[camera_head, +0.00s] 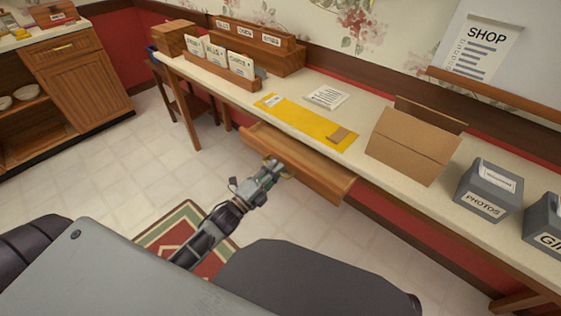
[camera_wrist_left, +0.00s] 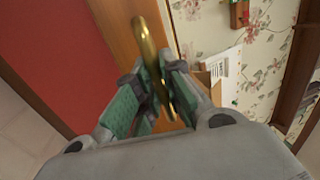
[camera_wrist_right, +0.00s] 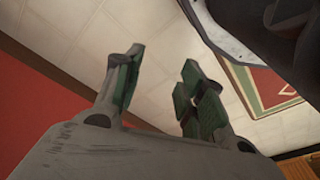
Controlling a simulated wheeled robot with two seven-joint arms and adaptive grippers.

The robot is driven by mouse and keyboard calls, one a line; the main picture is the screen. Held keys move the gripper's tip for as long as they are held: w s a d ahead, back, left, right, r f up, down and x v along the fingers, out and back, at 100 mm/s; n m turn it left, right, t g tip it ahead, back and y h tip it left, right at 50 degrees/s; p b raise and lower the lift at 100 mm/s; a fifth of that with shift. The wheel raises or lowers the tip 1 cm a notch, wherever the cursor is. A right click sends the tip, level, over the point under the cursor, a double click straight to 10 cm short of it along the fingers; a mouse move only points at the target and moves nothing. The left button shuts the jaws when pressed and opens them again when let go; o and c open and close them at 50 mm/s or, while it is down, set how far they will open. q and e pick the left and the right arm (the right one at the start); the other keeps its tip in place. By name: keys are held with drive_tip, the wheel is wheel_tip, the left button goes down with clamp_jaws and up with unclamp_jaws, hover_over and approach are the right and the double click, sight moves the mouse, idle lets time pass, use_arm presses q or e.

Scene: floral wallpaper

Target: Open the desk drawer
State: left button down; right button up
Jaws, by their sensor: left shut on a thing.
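The desk drawer (camera_head: 300,165) is a wooden drawer under the long cream-topped desk (camera_head: 378,112). It stands out from the desk's front edge, so it is partly open; the inside is mostly hidden by the desktop. My left gripper (camera_head: 273,169) is at the drawer front. In the left wrist view its green-padded fingers (camera_wrist_left: 158,95) are shut around a brass handle (camera_wrist_left: 150,55), with the wooden drawer front (camera_wrist_left: 118,28) behind. My right gripper (camera_wrist_right: 158,90) shows only in the right wrist view, open and empty above the tiled floor.
A wooden cabinet (camera_head: 75,75) stands at left. The tiled floor (camera_head: 130,165) between is clear, with a red rug (camera_head: 185,235).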

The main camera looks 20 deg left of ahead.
use_arm(q)
drive_tip(key=r+p+v, duration=0.1)
drive_tip(key=p+v, duration=0.2)
drive_tip(key=v, duration=0.5)
drive_tip(key=shift+s+r+p, duration=0.25)
drive_tip(key=shift+s+p, duration=0.1)
drive_tip(key=shift+p, duration=0.05)
use_arm(e)
wheel_tip(320, 180, down, 11)
drive_tip(key=s+d, duration=0.1)
drive_tip(key=d, duration=0.1)
drive_tip(key=shift+s+d+h, duration=0.15)
drive_tip(key=shift+d+h, duration=0.15)
drive_tip(key=shift+d, duration=0.1)
use_arm(q)
drive_tip(key=shift+a, duration=0.1)
use_arm(e)
drive_tip(key=shift+f, duration=0.1)
use_arm(q)
drive_tip(key=c, duration=1.8)
unclamp_jaws()
drive_tip(key=v, duration=1.2)
